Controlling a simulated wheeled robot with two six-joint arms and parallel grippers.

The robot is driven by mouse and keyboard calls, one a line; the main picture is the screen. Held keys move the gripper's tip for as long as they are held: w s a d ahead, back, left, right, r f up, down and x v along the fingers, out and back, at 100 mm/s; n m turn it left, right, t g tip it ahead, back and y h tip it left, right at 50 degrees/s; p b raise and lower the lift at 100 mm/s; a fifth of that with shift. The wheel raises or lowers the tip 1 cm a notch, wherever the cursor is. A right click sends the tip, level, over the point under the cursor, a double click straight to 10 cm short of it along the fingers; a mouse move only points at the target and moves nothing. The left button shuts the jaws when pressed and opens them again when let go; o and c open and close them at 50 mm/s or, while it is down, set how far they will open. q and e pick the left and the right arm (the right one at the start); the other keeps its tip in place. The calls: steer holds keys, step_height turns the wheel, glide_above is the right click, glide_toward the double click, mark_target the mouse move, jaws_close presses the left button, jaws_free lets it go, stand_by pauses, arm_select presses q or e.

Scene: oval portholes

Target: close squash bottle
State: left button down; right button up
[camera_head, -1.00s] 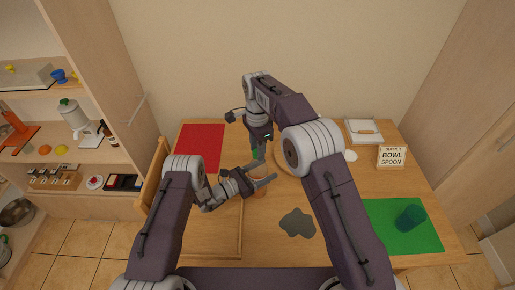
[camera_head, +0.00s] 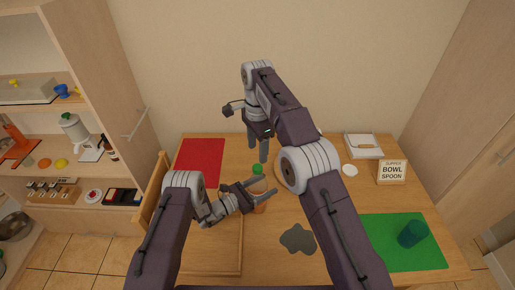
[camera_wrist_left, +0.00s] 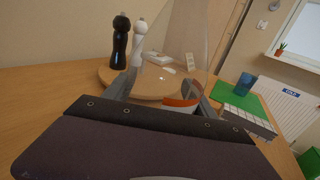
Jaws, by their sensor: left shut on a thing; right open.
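The squash bottle (camera_head: 259,206) stands on the table, clear with an orange lower part. In the left wrist view the clear bottle (camera_wrist_left: 176,60) rises between my fingers, with its top out of frame. A green cap (camera_head: 257,169) shows at the bottle's upper end in the head view; I cannot tell how firmly it sits. My left gripper (camera_head: 268,190) is shut on the bottle from the side; its fingers also show in the left wrist view (camera_wrist_left: 165,95). My right gripper (camera_head: 257,152) is open and empty, pointing down just above and beyond the cap.
A round wooden board (camera_wrist_left: 113,76) with a black mill (camera_wrist_left: 120,42) and a white mill (camera_wrist_left: 138,43) lies behind the bottle. A red mat (camera_head: 200,160) is at left, a grey patch (camera_head: 298,239) in front, a green mat (camera_head: 376,245) with a blue cup (camera_head: 412,234) at right.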

arm_select(q)
steer(key=shift+c, duration=1.1)
jaws_free()
steer(key=shift+a, duration=0.1)
arm_select(e)
steer(key=shift+f+b, duration=0.55)
steer(key=shift+b, duration=0.05)
arm_select(q)
steer(key=v, duration=0.9)
